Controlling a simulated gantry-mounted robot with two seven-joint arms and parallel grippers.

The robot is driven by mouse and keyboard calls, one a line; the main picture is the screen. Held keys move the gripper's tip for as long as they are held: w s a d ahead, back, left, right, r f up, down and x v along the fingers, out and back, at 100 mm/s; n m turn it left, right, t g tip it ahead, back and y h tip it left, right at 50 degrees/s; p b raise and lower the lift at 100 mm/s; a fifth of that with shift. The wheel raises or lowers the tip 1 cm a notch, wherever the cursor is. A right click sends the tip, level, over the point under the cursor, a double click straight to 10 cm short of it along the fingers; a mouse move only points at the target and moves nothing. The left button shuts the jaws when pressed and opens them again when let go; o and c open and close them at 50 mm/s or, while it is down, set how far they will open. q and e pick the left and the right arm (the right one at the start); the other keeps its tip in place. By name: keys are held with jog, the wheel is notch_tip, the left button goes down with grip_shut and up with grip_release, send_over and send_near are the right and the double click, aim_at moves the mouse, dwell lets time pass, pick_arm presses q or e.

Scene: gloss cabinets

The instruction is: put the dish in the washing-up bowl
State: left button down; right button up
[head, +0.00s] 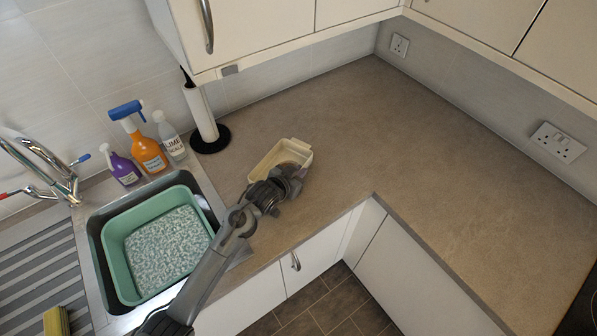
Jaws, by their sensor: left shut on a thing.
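The dish (267,158) is a cream rectangular dish with small end handles, on or just above the worktop right of the sink; I cannot tell if it touches. My left gripper (284,176) is shut on the dish's near right side, and the gripper and wrist hide part of that side. The washing-up bowl (110,258) is green, sits in the sink at the left and holds foamy, speckled water. My right gripper is not in view.
Purple (123,171), orange (148,152) and clear (171,138) spray bottles stand behind the sink. A paper towel holder (203,117) stands behind the dish, under the wall cabinet (250,28). A chrome tap (62,180) is at the left. The worktop's right side is clear.

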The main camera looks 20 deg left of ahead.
pick_arm(q)
jog(key=c, duration=1.6)
grip_release()
jog(key=shift+f, duration=0.1)
jog(key=o, duration=0.4)
jog(key=shift+c, duration=0.2)
jog(key=shift+r, duration=0.2)
jog(key=v, duration=1.2)
